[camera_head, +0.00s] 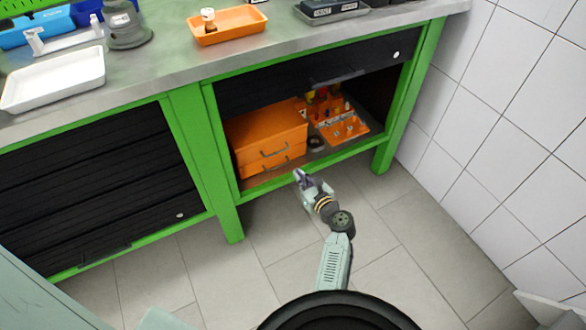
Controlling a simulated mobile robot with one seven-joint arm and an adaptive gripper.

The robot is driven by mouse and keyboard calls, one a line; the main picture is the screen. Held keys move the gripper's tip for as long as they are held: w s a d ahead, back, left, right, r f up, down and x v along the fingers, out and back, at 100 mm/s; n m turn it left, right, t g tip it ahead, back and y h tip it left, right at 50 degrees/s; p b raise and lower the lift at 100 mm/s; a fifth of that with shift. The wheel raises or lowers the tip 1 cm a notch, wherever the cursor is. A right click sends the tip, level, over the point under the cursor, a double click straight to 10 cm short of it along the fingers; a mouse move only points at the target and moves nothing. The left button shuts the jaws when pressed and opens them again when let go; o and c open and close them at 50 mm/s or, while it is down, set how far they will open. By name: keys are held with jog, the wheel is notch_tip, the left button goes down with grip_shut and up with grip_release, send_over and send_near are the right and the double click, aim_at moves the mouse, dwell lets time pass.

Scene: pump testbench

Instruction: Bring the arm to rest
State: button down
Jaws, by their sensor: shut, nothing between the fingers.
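My gripper (300,176) is at the end of my arm, which reaches forward from the bottom middle of the head view. It is shut and empty. It is in front of the open compartment of the green workbench, near the lower green rail (345,153). The fingers are small in the picture. The head view does not show clearly how far they are from the rail.
The open compartment holds an orange drawer box (265,130) and an orange tool rack (345,127). A black roller shutter (120,190) closes the left bay. A white tray (55,80) and an orange tray (240,27) are on the worktop. The right wall is tiled; floor is clear.

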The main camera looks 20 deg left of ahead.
jog(key=shift+s+d+r, duration=0.15)
jog(key=shift+s+d, duration=0.1)
jog(key=shift+d, duration=0.15)
